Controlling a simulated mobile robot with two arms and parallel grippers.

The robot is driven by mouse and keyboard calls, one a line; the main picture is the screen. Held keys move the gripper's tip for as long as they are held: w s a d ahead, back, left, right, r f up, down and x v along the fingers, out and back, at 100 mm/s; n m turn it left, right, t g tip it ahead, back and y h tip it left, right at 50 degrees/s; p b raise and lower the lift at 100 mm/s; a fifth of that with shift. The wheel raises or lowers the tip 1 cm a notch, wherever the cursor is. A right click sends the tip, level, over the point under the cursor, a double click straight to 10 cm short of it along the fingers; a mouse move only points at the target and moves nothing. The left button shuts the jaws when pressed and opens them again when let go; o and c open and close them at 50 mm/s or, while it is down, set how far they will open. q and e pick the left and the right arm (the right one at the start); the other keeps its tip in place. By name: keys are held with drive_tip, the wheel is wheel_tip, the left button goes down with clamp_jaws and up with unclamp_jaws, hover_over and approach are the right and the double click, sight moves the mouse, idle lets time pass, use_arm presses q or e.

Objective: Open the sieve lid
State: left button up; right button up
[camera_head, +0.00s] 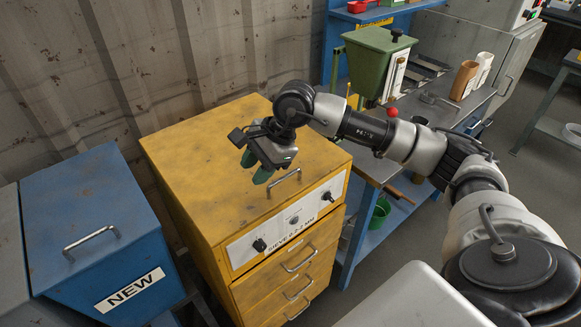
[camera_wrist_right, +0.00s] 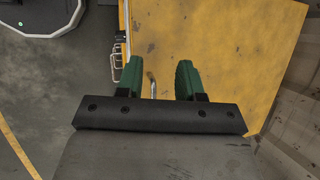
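The yellow sieve cabinet (camera_head: 200,165) stands in the middle of the head view, with its flat lid on top shut. A metal handle (camera_head: 284,183) sits on the lid near its front edge. My right gripper (camera_head: 262,176) is over the lid, a little behind and left of the handle in the picture. In the right wrist view its green fingers (camera_wrist_right: 158,82) are apart, with the handle (camera_wrist_right: 152,84) showing between them and the yellow lid (camera_wrist_right: 235,45) beyond. I cannot tell how far above the handle the fingers are. My left gripper is not in view.
A blue bin marked NEW (camera_head: 95,230) with a handle stands left of the cabinet. A workbench (camera_head: 440,108) with a green hopper (camera_head: 372,62) and cups stands at the right. Drawers with handles (camera_head: 300,262) are on the cabinet front. A corrugated wall (camera_head: 120,70) is behind.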

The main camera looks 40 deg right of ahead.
sight(290, 173)
drive_tip(key=d+r+h, duration=0.2)
drive_tip(key=d+h, duration=0.3)
drive_tip(key=d, duration=0.6)
drive_tip(key=p+x, duration=0.1)
drive_tip(key=x, duration=0.6)
drive_tip(key=p+x, duration=0.1)
drive_tip(key=x, duration=0.2)
drive_tip(key=shift+a+f+p, duration=0.2)
drive_tip(key=shift+a+p, duration=0.1)
clamp_jaws()
